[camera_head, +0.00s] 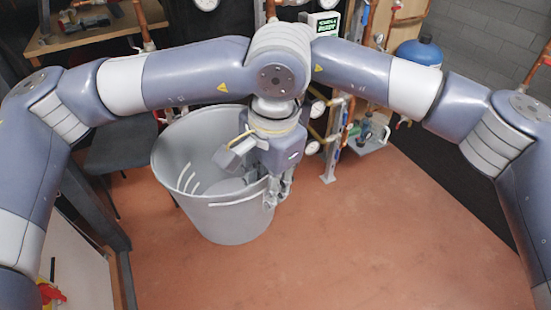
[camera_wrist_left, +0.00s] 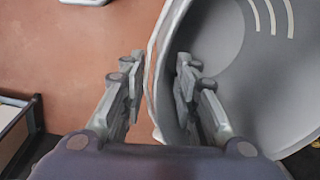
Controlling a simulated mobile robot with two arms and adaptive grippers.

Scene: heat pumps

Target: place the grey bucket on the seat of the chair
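The grey bucket (camera_head: 228,217) stands upright left of centre in the head view, its open top facing up. In the left wrist view the bucket (camera_wrist_left: 262,85) fills the right side. My left gripper (camera_head: 278,188) is at the bucket's right rim. In the left wrist view, its fingers (camera_wrist_left: 160,82) straddle the rim, one outside and one over the inside, with a gap between them. The chair (camera_head: 122,146) has a dark seat and is behind the bucket to the left, partly hidden by it and my arm. My right gripper is not visible.
A wooden table (camera_head: 92,35) is at the back left. Pipework and valves (camera_head: 335,120) stand behind the bucket, with a blue tank (camera_head: 420,52) at the right. A dark metal frame (camera_head: 92,208) is at the left. The red floor (camera_head: 385,230) is clear at front right.

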